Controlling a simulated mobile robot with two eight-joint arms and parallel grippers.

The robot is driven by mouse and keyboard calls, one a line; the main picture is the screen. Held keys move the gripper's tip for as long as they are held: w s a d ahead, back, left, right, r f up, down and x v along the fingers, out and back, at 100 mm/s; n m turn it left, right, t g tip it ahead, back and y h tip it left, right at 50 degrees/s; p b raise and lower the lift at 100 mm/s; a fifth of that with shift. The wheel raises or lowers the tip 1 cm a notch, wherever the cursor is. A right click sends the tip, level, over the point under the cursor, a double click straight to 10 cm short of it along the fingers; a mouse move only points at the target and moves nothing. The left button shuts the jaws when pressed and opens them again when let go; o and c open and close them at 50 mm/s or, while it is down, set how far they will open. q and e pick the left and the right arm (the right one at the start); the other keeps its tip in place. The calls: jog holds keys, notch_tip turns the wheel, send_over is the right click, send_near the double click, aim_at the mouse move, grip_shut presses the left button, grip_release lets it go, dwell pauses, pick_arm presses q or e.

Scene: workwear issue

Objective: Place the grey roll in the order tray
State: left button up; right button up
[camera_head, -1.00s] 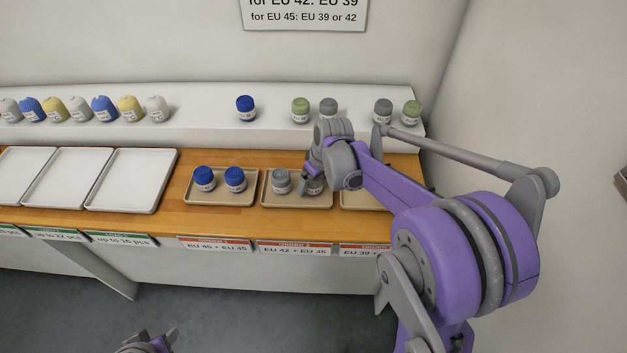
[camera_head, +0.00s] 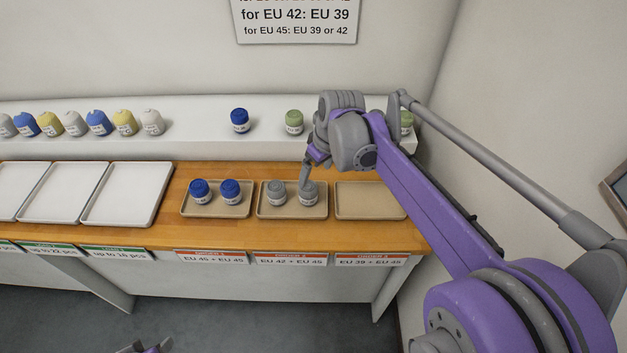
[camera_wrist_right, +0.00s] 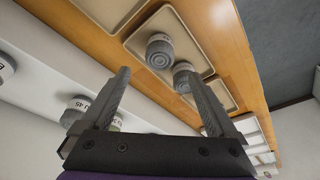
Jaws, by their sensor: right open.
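Two grey rolls stand upright in the middle order tray (camera_head: 262,211): the left grey roll (camera_head: 276,194) and the right grey roll (camera_head: 308,197). Both also show in the right wrist view, one grey roll (camera_wrist_right: 159,52) nearer the tray's middle, the other grey roll (camera_wrist_right: 182,76) by a finger. My right gripper (camera_head: 305,184) is just above and behind the right grey roll in the head view. Its fingers (camera_wrist_right: 160,98) are apart with nothing held between them. My left gripper (camera_head: 146,349) barely shows at the bottom edge; its jaws are unclear.
The left order tray (camera_head: 235,211) holds two blue rolls; the right order tray (camera_head: 370,200) is empty. White trays (camera_head: 125,195) lie further left. The back shelf (camera_head: 190,130) carries blue, yellow, white and green rolls. My right arm hides part of its right end.

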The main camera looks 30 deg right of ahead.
jog(key=s+a+f+m+t, duration=0.1)
jog(key=s+a+f, duration=0.2)
jog(key=s+a, duration=0.2)
jog(key=s+a+f+m+t, duration=0.1)
jog(key=s+a+f, duration=0.3)
jog(key=s, duration=0.8)
jog(key=shift+s+a+f+m+h, duration=0.15)
jog(key=shift+s+a+m+h, duration=0.2)
jog(key=shift+a, duration=0.7)
